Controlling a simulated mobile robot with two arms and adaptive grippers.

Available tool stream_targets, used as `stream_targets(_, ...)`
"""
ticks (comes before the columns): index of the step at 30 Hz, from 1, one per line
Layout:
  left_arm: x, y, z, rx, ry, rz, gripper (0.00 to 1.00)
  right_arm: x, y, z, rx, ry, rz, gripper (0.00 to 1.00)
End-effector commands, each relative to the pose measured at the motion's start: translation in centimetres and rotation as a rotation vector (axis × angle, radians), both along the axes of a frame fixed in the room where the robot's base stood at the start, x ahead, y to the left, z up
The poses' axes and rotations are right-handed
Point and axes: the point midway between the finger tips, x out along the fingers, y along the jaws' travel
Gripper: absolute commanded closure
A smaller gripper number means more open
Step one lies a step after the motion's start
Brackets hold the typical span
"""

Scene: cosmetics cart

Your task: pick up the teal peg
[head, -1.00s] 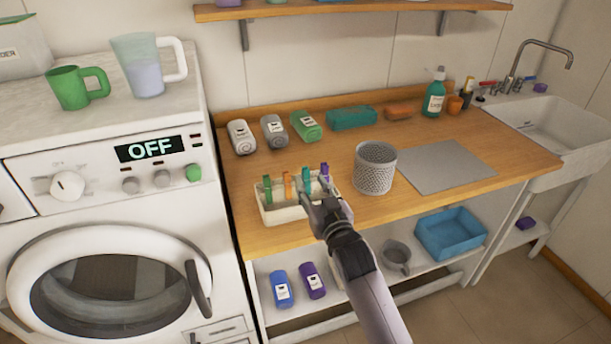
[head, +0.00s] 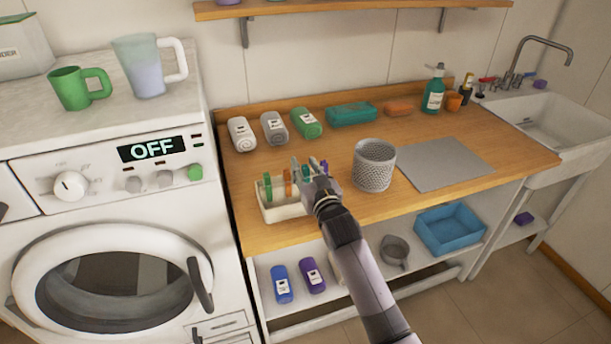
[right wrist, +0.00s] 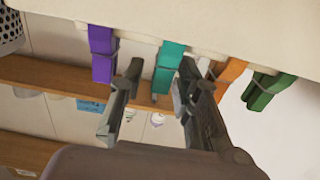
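The teal peg (right wrist: 170,62) is clipped on the rim of a white basket (head: 284,214) on the wooden counter. It hangs between an orange peg (right wrist: 229,78) and a purple peg (right wrist: 102,52). My right gripper (right wrist: 160,72) is open, with one finger on each side of the teal peg's lower part. Gaps show between the fingers and the peg. In the head view the right gripper covers most of the teal peg. A green peg (head: 267,186) is at the basket's left end. My left gripper is not in view.
A grey mesh cup (head: 374,166) stands just right of the gripper. Rolled towels (head: 274,129) lie behind the basket. A grey mat (head: 445,164) lies to the right. A washing machine (head: 110,220) stands left of the counter.

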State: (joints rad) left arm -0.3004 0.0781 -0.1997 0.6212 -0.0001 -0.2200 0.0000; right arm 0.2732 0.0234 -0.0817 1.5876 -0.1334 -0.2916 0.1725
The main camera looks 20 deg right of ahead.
Motion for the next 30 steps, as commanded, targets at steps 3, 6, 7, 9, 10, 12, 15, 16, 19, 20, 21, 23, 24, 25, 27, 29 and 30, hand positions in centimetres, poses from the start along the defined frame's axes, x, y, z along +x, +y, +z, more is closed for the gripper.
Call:
stream_targets(3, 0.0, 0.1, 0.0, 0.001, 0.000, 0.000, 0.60, 0.0, 0.0, 0.0, 0.000, 0.000, 0.000, 0.80)
stream_targets(6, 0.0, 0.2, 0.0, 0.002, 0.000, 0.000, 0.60, 0.0, 0.0, 0.0, 0.000, 0.000, 0.000, 0.87)
stream_targets(7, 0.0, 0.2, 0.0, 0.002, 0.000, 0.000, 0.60, 0.0, 0.0, 0.0, 0.000, 0.000, 0.000, 0.89)
stream_targets(9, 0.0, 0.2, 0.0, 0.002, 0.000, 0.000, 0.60, 0.0, 0.0, 0.0, 0.000, 0.000, 0.000, 0.93)
stream_targets(10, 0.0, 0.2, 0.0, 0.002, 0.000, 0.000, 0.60, 0.0, 0.0, 0.0, 0.000, 0.000, 0.000, 0.95)
stream_targets(12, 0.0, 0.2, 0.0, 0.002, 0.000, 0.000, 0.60, 0.0, 0.0, 0.0, 0.000, 0.000, 0.000, 1.00)
stream_targets(15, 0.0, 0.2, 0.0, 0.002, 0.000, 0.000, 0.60, 0.0, 0.0, 0.0, 0.000, 0.000, 0.000, 1.00)
stream_targets(16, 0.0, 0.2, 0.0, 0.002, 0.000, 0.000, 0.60, 0.0, 0.0, 0.0, 0.000, 0.000, 0.000, 1.00)
stream_targets(19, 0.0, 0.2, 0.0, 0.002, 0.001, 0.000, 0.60, 0.0, 0.0, 0.1, 0.000, 0.000, 0.000, 1.00)
stream_targets(20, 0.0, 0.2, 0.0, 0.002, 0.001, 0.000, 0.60, 0.0, 0.0, 0.1, 0.000, -0.001, 0.000, 1.00)
stream_targets(21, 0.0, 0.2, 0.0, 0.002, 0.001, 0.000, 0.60, 0.0, 0.0, 0.3, 0.000, -0.002, 0.000, 1.00)
stream_targets(23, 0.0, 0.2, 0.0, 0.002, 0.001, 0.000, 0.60, 0.0, 0.0, 0.6, -0.001, -0.003, 0.000, 1.00)
stream_targets(24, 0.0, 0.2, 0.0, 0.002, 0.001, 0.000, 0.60, 0.0, 0.0, 0.9, -0.001, -0.003, 0.000, 1.00)
stream_targets(25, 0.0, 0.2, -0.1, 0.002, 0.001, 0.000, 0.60, 0.0, 0.0, 1.2, -0.001, -0.003, 0.000, 1.00)
stream_targets(27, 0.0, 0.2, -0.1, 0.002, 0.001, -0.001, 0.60, 0.0, 0.0, 2.2, -0.001, -0.005, 0.000, 1.00)
stream_targets(29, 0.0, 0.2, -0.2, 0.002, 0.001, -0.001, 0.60, 0.0, 0.0, 3.1, -0.001, -0.006, 0.000, 1.00)
stream_targets(30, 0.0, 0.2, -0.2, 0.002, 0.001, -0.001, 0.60, 0.0, 0.0, 3.9, 0.000, -0.006, 0.000, 1.00)
